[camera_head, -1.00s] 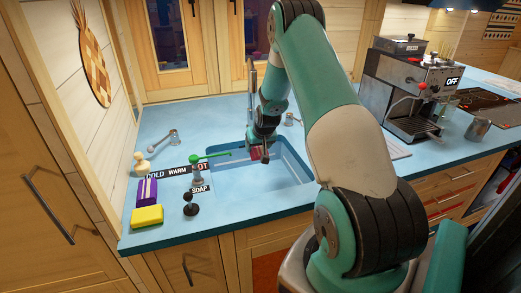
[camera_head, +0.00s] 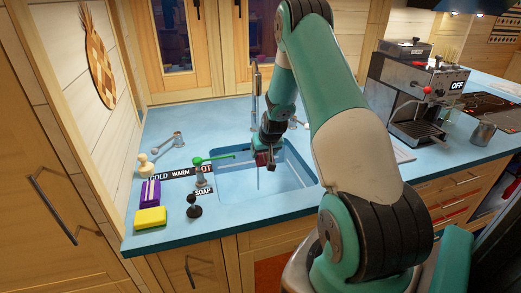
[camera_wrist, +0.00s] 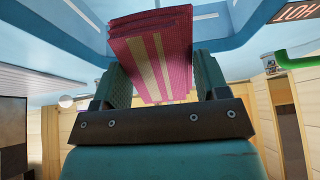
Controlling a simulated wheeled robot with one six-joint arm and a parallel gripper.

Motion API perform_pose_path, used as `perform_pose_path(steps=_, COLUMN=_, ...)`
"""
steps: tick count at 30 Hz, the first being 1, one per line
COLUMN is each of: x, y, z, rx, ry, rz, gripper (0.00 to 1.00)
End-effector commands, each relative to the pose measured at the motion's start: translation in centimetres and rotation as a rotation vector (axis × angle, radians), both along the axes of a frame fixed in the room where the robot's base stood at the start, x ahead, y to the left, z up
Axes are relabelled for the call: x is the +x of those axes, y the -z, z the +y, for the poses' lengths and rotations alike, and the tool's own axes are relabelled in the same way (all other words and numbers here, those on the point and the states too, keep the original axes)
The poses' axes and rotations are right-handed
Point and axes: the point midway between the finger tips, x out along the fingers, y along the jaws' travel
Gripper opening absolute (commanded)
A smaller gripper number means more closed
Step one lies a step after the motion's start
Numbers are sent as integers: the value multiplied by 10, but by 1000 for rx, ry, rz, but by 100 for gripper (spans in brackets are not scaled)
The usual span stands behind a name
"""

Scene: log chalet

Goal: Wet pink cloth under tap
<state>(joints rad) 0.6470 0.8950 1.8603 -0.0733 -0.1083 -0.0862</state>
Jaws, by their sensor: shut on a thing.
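The pink cloth (camera_wrist: 152,52), folded with pale yellow stripes, fills the top middle of the wrist view. My gripper (camera_wrist: 152,88) is shut on its near part. In the head view, the cloth (camera_head: 262,158) shows as a small dark red patch at my gripper (camera_head: 268,162), over the back left part of the sink (camera_head: 250,194). A green tap part (camera_wrist: 292,62) also shows at the right of the wrist view. I cannot tell whether water reaches the cloth.
A yellow sponge (camera_head: 150,217), a purple pack (camera_head: 150,192) and a black soap pump (camera_head: 194,207) stand left of the sink. A coffee machine (camera_head: 415,100) stands at the right. The blue counter (camera_head: 215,125) behind the sink's left side is mostly clear.

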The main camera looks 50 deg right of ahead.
Motion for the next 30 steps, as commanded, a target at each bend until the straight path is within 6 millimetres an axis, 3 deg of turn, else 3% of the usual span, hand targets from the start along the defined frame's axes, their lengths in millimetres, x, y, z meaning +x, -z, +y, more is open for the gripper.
perform_pose_path(steps=18, x=-45, y=0, z=24, rx=0, ry=1, rz=0, gripper=49)
perform_pose_path(steps=30, x=-48, y=0, z=26, rx=0, ry=0, rz=0, gripper=49)
